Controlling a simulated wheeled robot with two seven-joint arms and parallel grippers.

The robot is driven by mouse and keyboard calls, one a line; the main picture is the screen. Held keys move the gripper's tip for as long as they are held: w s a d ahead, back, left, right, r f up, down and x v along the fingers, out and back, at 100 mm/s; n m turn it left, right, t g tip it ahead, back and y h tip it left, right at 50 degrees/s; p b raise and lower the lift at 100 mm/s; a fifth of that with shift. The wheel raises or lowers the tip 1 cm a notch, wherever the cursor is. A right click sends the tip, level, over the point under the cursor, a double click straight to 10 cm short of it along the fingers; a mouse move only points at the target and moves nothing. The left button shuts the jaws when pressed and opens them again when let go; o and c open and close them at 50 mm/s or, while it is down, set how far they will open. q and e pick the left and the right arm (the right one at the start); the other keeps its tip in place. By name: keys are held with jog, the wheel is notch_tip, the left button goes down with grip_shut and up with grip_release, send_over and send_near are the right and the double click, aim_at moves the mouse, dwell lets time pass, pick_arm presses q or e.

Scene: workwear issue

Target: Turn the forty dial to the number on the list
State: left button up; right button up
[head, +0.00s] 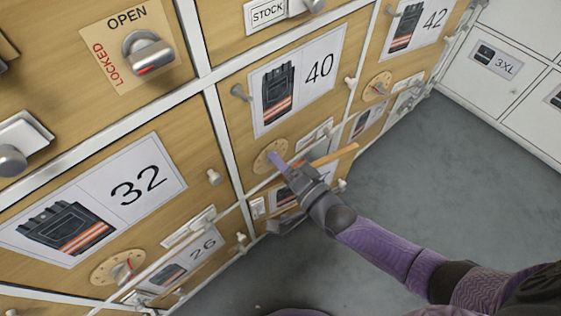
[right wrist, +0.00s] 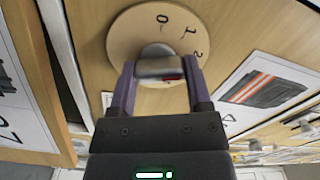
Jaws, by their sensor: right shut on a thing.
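The forty dial (head: 262,163) is a round tan disc on the wooden front below the label with 40 (head: 320,68). In the right wrist view the dial (right wrist: 125,40) shows the numbers 0, 1 and 2 and a grey knob (right wrist: 158,67) with a red mark at its right end. My right gripper (head: 275,158) is at this dial. Its purple fingers (right wrist: 160,75) are shut on the knob, one on each side. The fingers hide part of the dial, and I cannot tell which number the red mark points to. No list can be made out. My left gripper is out of view.
The 32 front has its own dial (head: 118,267), and the 42 front has another (head: 377,87). An OPEN/LOCKED knob (head: 148,54) is at upper left. A tan strip (head: 335,155) sticks out beside my right gripper. Grey floor (head: 440,180) is clear at right.

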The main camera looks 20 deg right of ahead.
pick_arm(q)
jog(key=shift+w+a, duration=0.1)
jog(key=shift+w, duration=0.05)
pick_arm(e)
jog(key=shift+m, duration=0.3)
jog(key=o, duration=1.3)
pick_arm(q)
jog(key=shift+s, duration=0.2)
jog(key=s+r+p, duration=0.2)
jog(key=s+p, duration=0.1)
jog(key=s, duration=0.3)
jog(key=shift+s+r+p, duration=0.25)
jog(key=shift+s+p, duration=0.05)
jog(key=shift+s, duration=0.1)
pick_arm(e)
jog(key=v, duration=1)
